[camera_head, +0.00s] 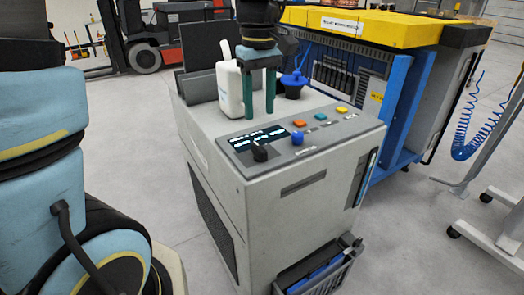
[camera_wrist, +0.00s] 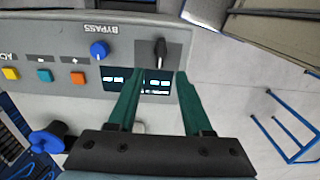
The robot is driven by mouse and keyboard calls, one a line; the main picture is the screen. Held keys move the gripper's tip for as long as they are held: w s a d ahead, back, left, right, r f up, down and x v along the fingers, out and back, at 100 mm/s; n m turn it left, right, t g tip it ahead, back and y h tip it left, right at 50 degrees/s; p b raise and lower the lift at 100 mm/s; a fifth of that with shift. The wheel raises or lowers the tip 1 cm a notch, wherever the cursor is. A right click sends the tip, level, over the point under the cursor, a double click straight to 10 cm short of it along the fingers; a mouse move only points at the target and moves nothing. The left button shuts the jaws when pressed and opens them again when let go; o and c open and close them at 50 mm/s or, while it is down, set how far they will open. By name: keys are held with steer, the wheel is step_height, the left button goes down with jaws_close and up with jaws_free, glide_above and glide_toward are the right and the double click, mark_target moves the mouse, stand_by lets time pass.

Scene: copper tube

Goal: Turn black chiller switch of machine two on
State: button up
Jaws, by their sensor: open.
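The black switch (camera_head: 260,152) is a small knob on the sloped control panel (camera_head: 350,128) of a grey machine (camera_head: 290,205), beside a lit display. In the wrist view the black switch (camera_wrist: 160,51) stands just beyond and between my fingertips, apart from them. My gripper (camera_head: 259,115) points down above the panel's back edge, behind the switch in the head view. In the wrist view my gripper (camera_wrist: 154,78) has two green fingers spread apart with nothing between them. Its fingertips overlap the display in that view.
A blue knob (camera_head: 297,138) sits right of the black switch, with orange, teal and yellow buttons (camera_head: 342,110) behind it. A white bottle (camera_head: 229,90) stands close left of my gripper. A blue-topped object (camera_head: 293,84) stands to the right. A crate (camera_head: 320,268) sits low in front.

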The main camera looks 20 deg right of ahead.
mark_target(259, 146)
step_height(259, 146, down, 11)
steer(key=shift+r+p, duration=0.2)
steer(key=shift+p, duration=0.55)
steer(key=shift+c, duration=0.2)
jaws_close()
